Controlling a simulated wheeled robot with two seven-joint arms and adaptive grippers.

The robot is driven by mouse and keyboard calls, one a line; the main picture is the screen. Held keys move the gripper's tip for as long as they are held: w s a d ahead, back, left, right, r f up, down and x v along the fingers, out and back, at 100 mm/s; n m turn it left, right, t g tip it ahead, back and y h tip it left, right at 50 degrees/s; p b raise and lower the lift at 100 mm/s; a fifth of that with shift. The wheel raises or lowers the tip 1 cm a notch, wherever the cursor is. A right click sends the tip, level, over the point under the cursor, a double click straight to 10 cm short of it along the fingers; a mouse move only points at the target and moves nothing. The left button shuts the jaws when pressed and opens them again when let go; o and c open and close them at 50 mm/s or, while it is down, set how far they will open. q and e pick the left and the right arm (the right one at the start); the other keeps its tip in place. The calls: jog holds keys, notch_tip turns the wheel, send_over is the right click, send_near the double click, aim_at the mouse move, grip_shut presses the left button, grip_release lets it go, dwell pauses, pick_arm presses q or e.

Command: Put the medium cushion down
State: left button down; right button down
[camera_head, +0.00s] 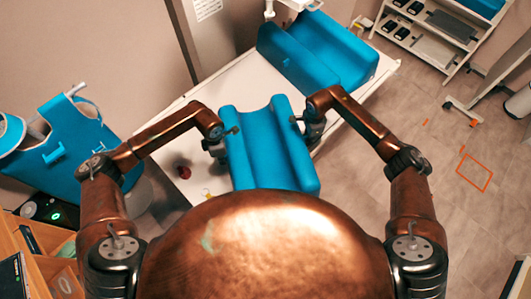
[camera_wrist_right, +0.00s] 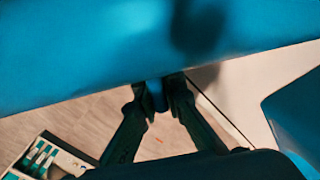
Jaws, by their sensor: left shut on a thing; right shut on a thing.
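The blue cushion (camera_head: 266,150) with a grooved middle is between my two grippers, over the white table. It fills the upper part of the right wrist view (camera_wrist_right: 120,50). My left gripper (camera_head: 231,132) is shut on its left side. My right gripper (camera_head: 297,120) is shut on its right side; in the right wrist view, the fingers (camera_wrist_right: 162,92) close on a small blue tab at its lower edge. My copper body hides the cushion's near end. I cannot tell whether its underside touches the table.
A larger blue cushion (camera_head: 318,50) lies at the table's far end. The white table (camera_head: 235,92) has bare surface between the cushions. A small dark red object (camera_head: 184,172) lies at its left. Another blue piece (camera_head: 62,150) with handles stands at left. A shelf rack (camera_head: 425,35) stands back right.

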pick_arm(q)
jog(key=shift+f, duration=0.1)
pick_arm(e)
jog(key=shift+f, duration=0.15)
